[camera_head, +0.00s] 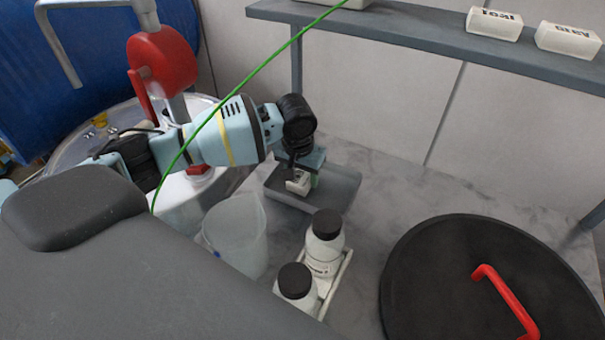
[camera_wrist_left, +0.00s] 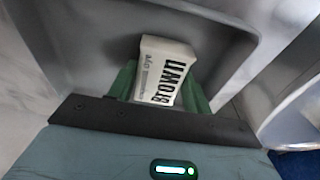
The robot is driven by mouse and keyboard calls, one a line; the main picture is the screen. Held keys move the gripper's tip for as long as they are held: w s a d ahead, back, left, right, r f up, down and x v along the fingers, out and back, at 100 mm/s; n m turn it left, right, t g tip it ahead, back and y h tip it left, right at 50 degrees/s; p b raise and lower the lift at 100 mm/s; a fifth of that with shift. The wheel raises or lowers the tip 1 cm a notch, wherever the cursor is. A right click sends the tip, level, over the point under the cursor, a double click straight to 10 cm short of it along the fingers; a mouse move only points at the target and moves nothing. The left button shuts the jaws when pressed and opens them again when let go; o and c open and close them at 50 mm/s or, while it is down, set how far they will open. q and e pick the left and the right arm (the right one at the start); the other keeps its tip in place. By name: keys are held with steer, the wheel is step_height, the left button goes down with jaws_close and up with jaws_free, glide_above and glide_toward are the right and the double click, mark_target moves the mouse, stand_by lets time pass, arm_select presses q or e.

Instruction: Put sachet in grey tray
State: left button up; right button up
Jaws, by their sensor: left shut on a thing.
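The sachet (camera_wrist_left: 165,72) is a small white packet with "BROWN" and "dye" printed on it. My left gripper (camera_head: 301,180) is shut on it, and in the left wrist view the sachet sits between the green fingers (camera_wrist_left: 160,88). The grey tray (camera_head: 338,187) lies on the bench, partly hidden behind the gripper in the head view. The gripper holds the sachet over the tray, whose grey floor and wall (camera_wrist_left: 85,30) fill the wrist view behind it. I cannot tell whether the sachet touches the tray floor. My right gripper is not in view.
Two white bottles with black caps (camera_head: 325,245) stand in a white holder in front of the tray. A translucent beaker (camera_head: 237,235) is left of them. A black lid with a red handle (camera_head: 440,280) lies at right. A shelf (camera_head: 420,30) with white packets (camera_head: 494,24) overhangs the back.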

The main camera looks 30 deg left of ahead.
mark_target(299, 181)
arm_select(q)
steer(key=shift+f, duration=0.1)
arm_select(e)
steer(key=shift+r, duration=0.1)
arm_select(q)
steer(key=o, duration=1)
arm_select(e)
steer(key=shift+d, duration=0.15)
arm_select(q)
steer(key=shift+r, duration=0.25)
step_height(299, 181, up, 12)
steer(key=s+p, duration=0.1)
steer(key=shift+s+f+p, duration=0.15)
steer(key=shift+s+p, duration=0.15)
steer(key=shift+s, duration=0.1)
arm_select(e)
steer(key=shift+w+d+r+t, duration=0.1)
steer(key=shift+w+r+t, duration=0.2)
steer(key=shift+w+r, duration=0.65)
arm_select(q)
steer(key=shift+d, duration=0.1)
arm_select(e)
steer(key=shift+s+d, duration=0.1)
